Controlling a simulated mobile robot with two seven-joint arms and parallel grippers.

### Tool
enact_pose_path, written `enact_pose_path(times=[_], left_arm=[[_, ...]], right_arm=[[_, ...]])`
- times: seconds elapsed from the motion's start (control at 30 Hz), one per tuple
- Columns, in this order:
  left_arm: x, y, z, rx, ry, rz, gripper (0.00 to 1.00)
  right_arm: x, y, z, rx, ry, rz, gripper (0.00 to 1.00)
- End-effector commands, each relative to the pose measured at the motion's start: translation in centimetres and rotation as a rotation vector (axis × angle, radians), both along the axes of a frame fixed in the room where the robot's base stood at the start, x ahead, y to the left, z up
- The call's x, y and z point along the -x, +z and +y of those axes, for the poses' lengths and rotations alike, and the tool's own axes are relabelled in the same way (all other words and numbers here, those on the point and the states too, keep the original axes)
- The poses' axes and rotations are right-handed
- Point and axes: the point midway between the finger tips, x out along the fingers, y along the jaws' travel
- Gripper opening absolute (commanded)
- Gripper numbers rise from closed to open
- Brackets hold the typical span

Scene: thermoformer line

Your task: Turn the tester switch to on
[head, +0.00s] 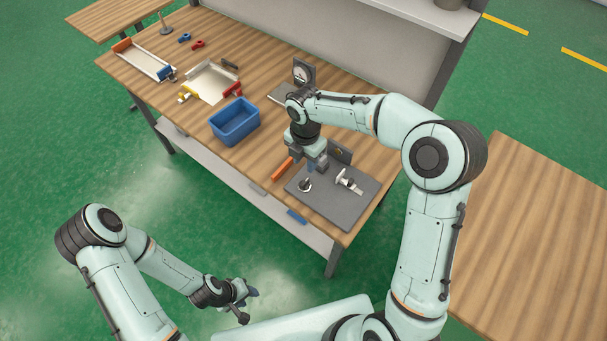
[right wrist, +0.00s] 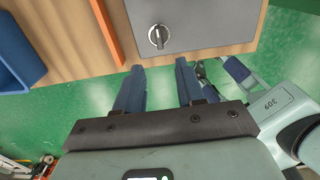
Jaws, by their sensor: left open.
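The tester is a grey plate (head: 335,208) at the near right end of the wooden bench, with a small upright panel (head: 341,153) at its back. A round silver and dark switch knob (head: 304,185) sits on the plate. In the right wrist view the knob (right wrist: 158,37) shows its grip bar roughly upright in the picture; on/off marks are not readable. My right gripper (head: 314,166) is above the plate, close to the knob. In the right wrist view its blue fingers (right wrist: 158,66) are apart with nothing between them. My left gripper (head: 243,301) is open and empty, over the floor away from the bench.
A silver clamp-like fitting (head: 349,181) stands on the plate beside the knob. An orange bar (head: 282,169) lies along the plate's left side. A blue bin (head: 234,122) stands further left. A dial gauge (head: 301,73) stands at the back, and trays (head: 211,83) lie at the far end.

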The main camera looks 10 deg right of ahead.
Motion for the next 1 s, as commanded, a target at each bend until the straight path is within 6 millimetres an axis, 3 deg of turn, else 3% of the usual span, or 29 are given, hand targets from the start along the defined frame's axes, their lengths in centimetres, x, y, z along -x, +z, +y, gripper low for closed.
enact_pose_path(times=[0.3, 0.5, 0.7, 0.97, 1.0], left_arm=[[0.8, -0.8, 0.0, 0.000, 0.000, 0.009, 0.43], [1.0, -1.0, 0.0, 0.000, 0.000, 0.011, 0.43], [1.1, -1.1, 0.0, 0.000, 0.000, 0.011, 0.43], [1.1, -1.1, 0.0, 0.000, 0.000, 0.011, 0.43], [1.1, -1.1, 0.0, 0.000, 0.000, 0.011, 0.43]], right_arm=[[0.1, -7.0, 0.0, 0.001, -0.001, 0.006, 0.38], [0.0, -10.0, 0.0, 0.000, -0.002, 0.003, 0.38], [-0.1, -11.1, 0.0, -0.001, -0.003, 0.000, 0.38], [-0.1, -11.2, 0.0, -0.001, -0.003, -0.001, 0.38], [-0.1, -11.2, 0.0, -0.001, -0.003, -0.001, 0.29]])
